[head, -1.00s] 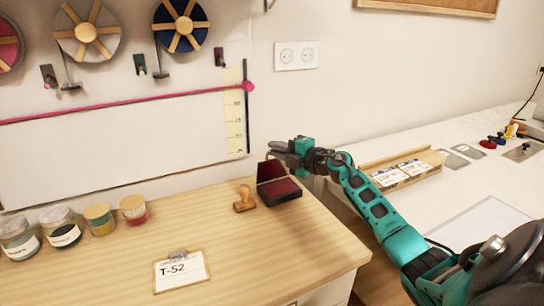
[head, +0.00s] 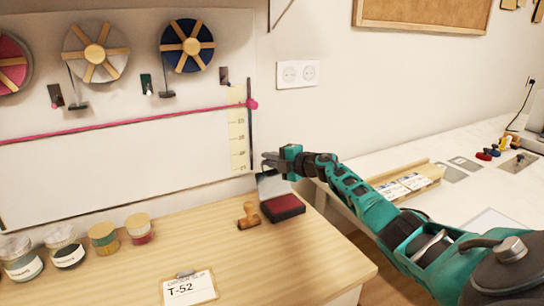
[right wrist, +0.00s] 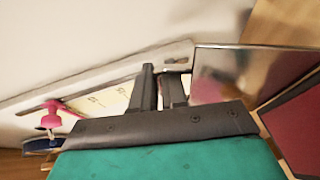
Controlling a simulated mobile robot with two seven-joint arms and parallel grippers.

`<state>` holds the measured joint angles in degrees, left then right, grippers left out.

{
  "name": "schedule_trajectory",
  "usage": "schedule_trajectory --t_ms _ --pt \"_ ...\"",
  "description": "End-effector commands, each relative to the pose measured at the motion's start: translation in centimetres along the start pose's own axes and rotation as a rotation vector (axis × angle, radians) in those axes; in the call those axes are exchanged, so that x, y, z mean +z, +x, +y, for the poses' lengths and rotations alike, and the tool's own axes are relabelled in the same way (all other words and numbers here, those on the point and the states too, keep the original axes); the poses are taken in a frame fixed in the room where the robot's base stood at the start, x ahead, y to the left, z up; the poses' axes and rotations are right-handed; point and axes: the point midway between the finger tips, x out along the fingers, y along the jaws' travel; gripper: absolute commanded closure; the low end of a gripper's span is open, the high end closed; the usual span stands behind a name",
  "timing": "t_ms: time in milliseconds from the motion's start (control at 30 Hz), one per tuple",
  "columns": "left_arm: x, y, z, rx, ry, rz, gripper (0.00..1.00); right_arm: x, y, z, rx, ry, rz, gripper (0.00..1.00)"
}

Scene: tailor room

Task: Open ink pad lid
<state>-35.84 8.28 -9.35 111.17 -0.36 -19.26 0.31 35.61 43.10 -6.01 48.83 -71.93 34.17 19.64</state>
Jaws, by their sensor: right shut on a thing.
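The ink pad (head: 283,208) lies on the wooden table with its dark red pad showing. Its lid (head: 271,184) stands raised at the back edge of the pad, opened away from it. My right gripper (head: 268,160) is at the top edge of the lid, shut on it. In the right wrist view the fingers (right wrist: 165,82) are close together beside the shiny lid (right wrist: 235,75), and the red pad (right wrist: 303,130) shows at the right. The exact contact with the lid is hard to see. My left gripper is not in view.
A wooden stamp (head: 249,216) stands just left of the pad. A T-52 card (head: 190,288) lies at the front. Several jars (head: 66,248) line the left back of the table. The wall is close behind. A white counter (head: 470,190) is at the right.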

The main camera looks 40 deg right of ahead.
Motion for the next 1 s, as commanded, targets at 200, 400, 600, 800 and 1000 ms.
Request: schedule_trajectory --t_ms 200,400,600,800,1000 --pt "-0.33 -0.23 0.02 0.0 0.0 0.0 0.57 0.29 0.12 0.18 -0.02 0.01 -0.003 1.0" --pt "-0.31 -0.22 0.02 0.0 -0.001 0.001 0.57 0.29 0.14 0.11 -0.021 0.011 -0.003 1.0" --pt "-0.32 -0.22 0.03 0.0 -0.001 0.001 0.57 0.29 0.13 0.11 -0.021 0.011 -0.004 0.82" --pt "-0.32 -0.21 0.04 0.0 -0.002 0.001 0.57 0.24 0.15 0.02 -0.023 0.011 -0.002 0.81" --pt "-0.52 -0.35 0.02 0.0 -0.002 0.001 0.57 0.26 -0.39 0.01 -0.024 0.01 -0.003 0.81"
